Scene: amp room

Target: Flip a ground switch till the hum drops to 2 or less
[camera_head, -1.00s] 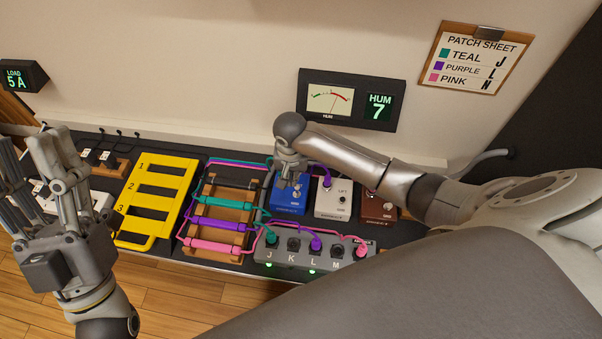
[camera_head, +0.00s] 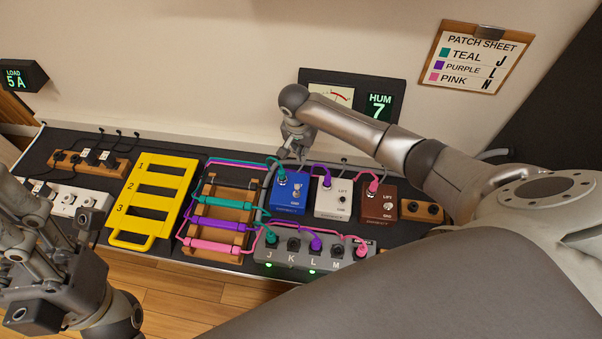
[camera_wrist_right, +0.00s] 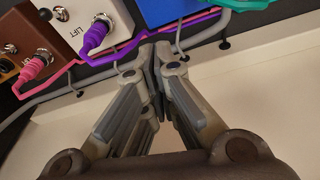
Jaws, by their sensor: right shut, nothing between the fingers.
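The blue pedal (camera_head: 289,194), white pedal (camera_head: 332,199) and brown pedal (camera_head: 379,204) stand in a row, each with a small toggle switch. Teal, purple and pink plugs sit in their tops, respectively. LIFT is legible on the white pedal. The hum display (camera_head: 379,106) reads 7; my right arm partly covers the needle meter. My right gripper (camera_head: 291,158) is shut and empty, above and behind the blue pedal. In the right wrist view its fingertips (camera_wrist_right: 157,62) meet near the pedals' back edges. My left gripper (camera_head: 38,235) is at the far left; its finger opening is unclear.
A jack box (camera_head: 296,257) has teal at J, purple at L and pink at its right end; green lights glow under J and L. A wooden cable rack (camera_head: 223,214), yellow frame (camera_head: 173,161), power strips (camera_head: 75,201) and load display (camera_head: 22,77) stand left.

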